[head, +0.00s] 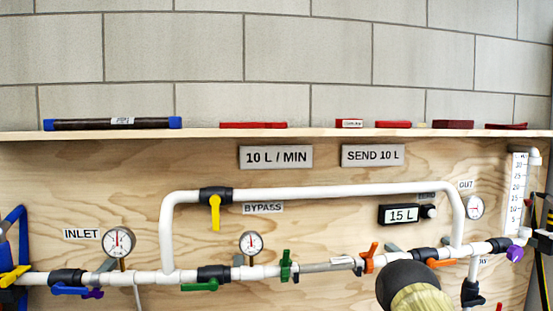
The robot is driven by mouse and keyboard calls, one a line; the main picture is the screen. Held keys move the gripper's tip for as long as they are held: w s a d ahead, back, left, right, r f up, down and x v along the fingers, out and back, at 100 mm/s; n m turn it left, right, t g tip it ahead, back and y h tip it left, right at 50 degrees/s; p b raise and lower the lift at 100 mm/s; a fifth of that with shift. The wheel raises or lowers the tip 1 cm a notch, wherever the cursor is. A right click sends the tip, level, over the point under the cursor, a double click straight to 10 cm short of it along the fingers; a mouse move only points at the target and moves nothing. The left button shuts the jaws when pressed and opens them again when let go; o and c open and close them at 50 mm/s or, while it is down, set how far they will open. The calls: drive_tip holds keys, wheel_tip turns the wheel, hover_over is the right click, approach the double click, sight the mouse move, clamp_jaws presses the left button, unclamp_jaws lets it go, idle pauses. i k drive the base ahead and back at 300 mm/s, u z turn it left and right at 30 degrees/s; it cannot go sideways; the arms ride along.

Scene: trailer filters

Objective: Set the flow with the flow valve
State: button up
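White piping runs across a plywood panel. No valve carries a legible "flow" label, so I cannot tell which is the flow valve. A black valve with an orange handle (442,263) sits right of centre, its handle roughly along the pipe. At the far right a clear scale column (517,190) marked 5 to 30 stands upright, with a purple knob (515,254) at its foot. My gripper is not in view.
A dark rounded part with a tan cylinder (422,299) covers some lower piping; I cannot tell what it is. The bypass valve's yellow handle (215,213) hangs down. Blue (70,289) and green (199,285) handles lie along the pipe. Tubes and red items line the shelf (210,134).

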sight(515, 253)
drive_tip(key=z, duration=1.4)
